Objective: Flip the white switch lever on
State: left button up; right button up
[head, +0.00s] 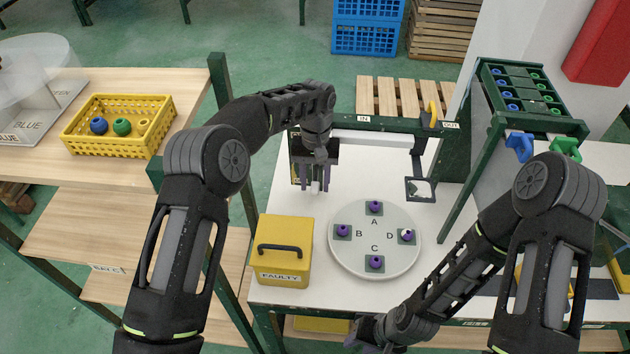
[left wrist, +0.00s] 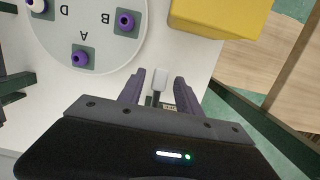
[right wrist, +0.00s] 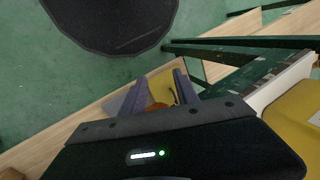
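The white switch lever (left wrist: 158,83) stands on the white table, between the two purple fingers of my left gripper (left wrist: 159,90) in the left wrist view. A gap shows on each side of the lever, so the gripper is open around it. In the head view the lever (head: 315,187) shows as a small white piece at the fingertips of my left gripper (head: 313,184). The switch's base is mostly hidden by the gripper.
A round turntable (head: 346,262) with purple pieces on pads A to D is right of the switch. A yellow FAULTY box (head: 286,236) stands in front of it. A green frame (head: 400,124) is behind. A yellow crate (head: 84,146) is on the left table.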

aim_at(315, 183)
pick_arm(q)
jog(key=shift+w+r, duration=0.1)
jog(key=shift+r, duration=0.3)
jog(key=r, duration=0.1)
jog(key=r+b, duration=0.1)
jog(key=r, duration=0.2)
jog(key=shift+w+b, duration=0.3)
jog(key=shift+b, duration=0.1)
jog(key=shift+r+p, duration=0.75)
jog(key=shift+r, duration=0.05)
jog(key=shift+w+r+p, duration=0.1)
jog(key=shift+r+p, duration=0.45)
jog(key=shift+r, duration=0.15)
jog(key=shift+f, duration=0.15)
